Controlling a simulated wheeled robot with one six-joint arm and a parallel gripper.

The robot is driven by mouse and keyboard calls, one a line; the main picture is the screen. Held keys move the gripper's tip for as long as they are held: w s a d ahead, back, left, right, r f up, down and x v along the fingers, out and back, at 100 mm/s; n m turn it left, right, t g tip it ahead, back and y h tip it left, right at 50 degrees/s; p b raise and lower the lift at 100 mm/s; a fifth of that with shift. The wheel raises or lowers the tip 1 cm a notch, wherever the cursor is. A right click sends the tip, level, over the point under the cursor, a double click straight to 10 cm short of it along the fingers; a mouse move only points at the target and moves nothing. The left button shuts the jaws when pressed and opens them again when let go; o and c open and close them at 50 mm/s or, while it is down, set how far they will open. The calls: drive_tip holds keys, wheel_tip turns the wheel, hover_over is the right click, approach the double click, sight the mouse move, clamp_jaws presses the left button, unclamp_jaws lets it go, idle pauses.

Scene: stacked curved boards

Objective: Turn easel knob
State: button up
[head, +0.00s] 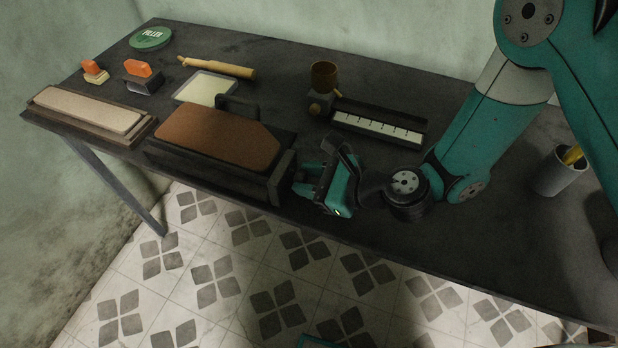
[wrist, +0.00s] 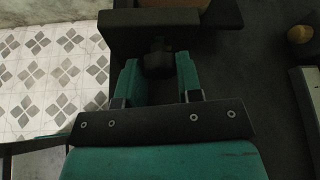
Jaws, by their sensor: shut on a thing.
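The easel is a dark block-like stand (head: 282,178) with a brown curved board (head: 218,137) on top, near the table's front edge. In the wrist view its dark side (wrist: 170,20) fills the top. A dark knob (wrist: 158,62) sticks out from that side. My gripper (wrist: 158,76) has its two teal fingers on either side of the knob, shut on it. In the head view my gripper (head: 302,182) is at the easel's right end, and it hides the knob there.
A long black tray with a white scale (head: 378,130) and a brown cup (head: 324,75) stand behind my gripper. A beige board on a base (head: 90,108) lies at far left. A grey cup (head: 558,172) stands at right. The table's front edge is close, with tiled floor below.

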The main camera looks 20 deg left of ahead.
drive_tip(key=n+t+b, duration=0.1)
drive_tip(key=b, duration=0.2)
drive_tip(key=n+t+b, duration=0.1)
drive_tip(key=n+b, duration=0.1)
drive_tip(key=b, duration=0.1)
drive_tip(key=shift+s+f+n, duration=0.1)
drive_tip(key=shift+f+n, duration=0.2)
drive_tip(key=shift+f, duration=0.05)
drive_tip(key=n+t+b, duration=0.1)
drive_tip(key=b, duration=0.1)
drive_tip(key=shift+r+b, duration=0.15)
drive_tip(key=shift+b, duration=0.15)
drive_tip(key=shift+r+y, duration=0.15)
drive_tip(key=shift+y, duration=0.15)
drive_tip(key=o, duration=0.9)
drive_tip(key=shift+o, duration=0.2)
